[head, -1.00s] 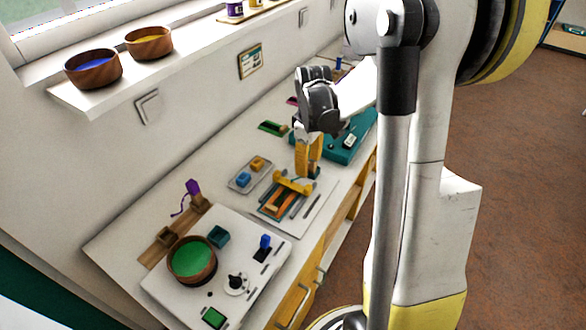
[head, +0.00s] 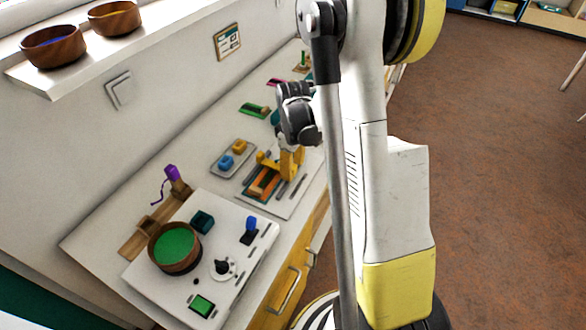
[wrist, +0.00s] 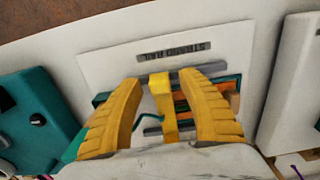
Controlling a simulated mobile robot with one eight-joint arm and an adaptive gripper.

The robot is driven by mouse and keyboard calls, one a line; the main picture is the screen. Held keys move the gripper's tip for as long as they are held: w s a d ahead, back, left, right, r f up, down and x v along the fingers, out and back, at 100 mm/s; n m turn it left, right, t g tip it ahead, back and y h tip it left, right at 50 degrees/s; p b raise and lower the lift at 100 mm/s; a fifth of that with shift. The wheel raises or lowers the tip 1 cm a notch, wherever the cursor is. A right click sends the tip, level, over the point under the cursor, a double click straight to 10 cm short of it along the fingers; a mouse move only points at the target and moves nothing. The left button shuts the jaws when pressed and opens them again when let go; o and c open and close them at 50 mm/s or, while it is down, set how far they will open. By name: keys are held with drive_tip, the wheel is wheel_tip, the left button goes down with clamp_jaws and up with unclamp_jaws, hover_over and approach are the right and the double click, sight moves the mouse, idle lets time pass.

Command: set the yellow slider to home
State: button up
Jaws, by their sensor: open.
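The yellow slider (wrist: 162,98) shows in the wrist view as a yellow bar across a board with dark, teal and orange strips. My gripper (wrist: 159,80) is open, with one yellow finger on each side of the slider and a gap visible on both sides. In the head view my gripper (head: 284,162) is low over the slider board (head: 262,205). There the fingers and slider overlap in similar yellow, so I cannot separate them clearly. The home mark cannot be made out. A printed label (wrist: 174,50) on the board is too blurred to read surely.
A grey tray (head: 218,167) with a blue and a yellow block lies left of the slider board. Nearer is a white board (head: 200,283) with a green-filled bowl (head: 174,248), a knob and a blue lever. Teal and white housings flank the board in the wrist view.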

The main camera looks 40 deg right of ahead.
clamp_jaws()
drive_tip(key=d, duration=0.1)
drive_tip(key=w+d, duration=0.1)
drive_tip(key=d, duration=0.1)
drive_tip(key=shift+w, duration=0.3)
unclamp_jaws()
drive_tip(key=shift+d, duration=0.1)
